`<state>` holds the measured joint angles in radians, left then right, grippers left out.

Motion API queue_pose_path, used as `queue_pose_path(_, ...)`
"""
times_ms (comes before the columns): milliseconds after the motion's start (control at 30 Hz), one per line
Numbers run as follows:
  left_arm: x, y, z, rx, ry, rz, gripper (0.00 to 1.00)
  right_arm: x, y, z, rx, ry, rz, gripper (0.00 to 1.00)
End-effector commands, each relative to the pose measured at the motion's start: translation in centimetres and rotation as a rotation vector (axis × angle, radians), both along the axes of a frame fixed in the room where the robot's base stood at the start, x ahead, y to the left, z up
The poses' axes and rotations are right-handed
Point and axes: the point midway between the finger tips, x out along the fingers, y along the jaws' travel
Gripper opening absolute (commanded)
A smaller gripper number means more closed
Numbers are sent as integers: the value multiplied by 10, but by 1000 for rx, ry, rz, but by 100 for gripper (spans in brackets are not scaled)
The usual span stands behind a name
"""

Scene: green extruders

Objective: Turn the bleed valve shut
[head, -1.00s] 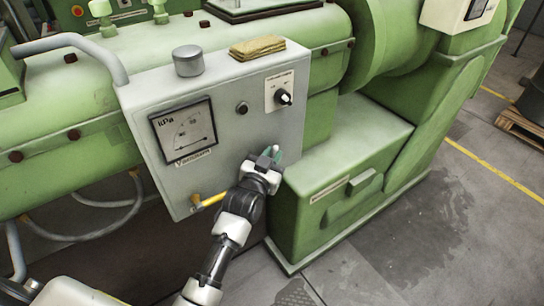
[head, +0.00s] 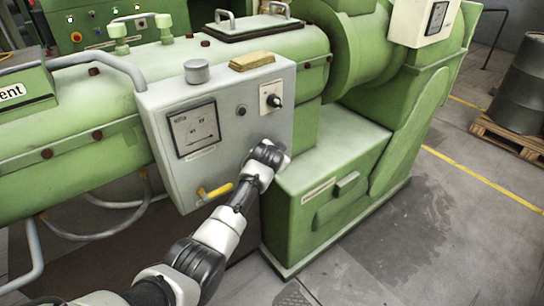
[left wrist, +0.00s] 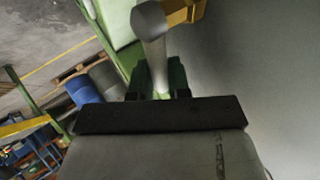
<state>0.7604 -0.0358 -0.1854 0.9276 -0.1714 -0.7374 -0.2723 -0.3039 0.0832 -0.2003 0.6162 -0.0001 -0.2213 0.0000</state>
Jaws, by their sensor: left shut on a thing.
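A yellow-handled valve lever (head: 216,191) sits at the lower edge of the grey control panel (head: 225,130). It points right and slightly up; no label on it is readable. My left gripper (head: 277,153) is at the panel's lower right, beyond the lever, and its fingertips are hidden by the wrist. In the left wrist view, my left gripper (left wrist: 160,82) has green fingers closed around a pale grey, round-ended handle (left wrist: 150,22). A yellow part (left wrist: 185,12) lies just behind that handle. I cannot tell whether it belongs to the same valve. My right gripper is not in view.
The panel carries a gauge (head: 194,127), a black selector knob (head: 274,101), a grey cap (head: 197,71) and a tan pad (head: 252,61). A green machine base (head: 325,180) stands close to the right of my gripper. Open floor (head: 440,220) lies farther right.

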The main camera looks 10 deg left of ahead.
Motion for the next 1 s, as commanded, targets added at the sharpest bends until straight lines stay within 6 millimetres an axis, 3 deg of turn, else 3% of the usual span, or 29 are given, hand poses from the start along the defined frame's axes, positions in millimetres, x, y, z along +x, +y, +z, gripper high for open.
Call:
queue_pose_path(167,4,-3,-8,104,133,0,0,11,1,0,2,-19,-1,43)
queue_pose_path(500,5,-4,-25,265,338,1,0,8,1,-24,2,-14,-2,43)
queue_pose_path(1000,3,-3,-32,357,458,0,0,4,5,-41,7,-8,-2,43)
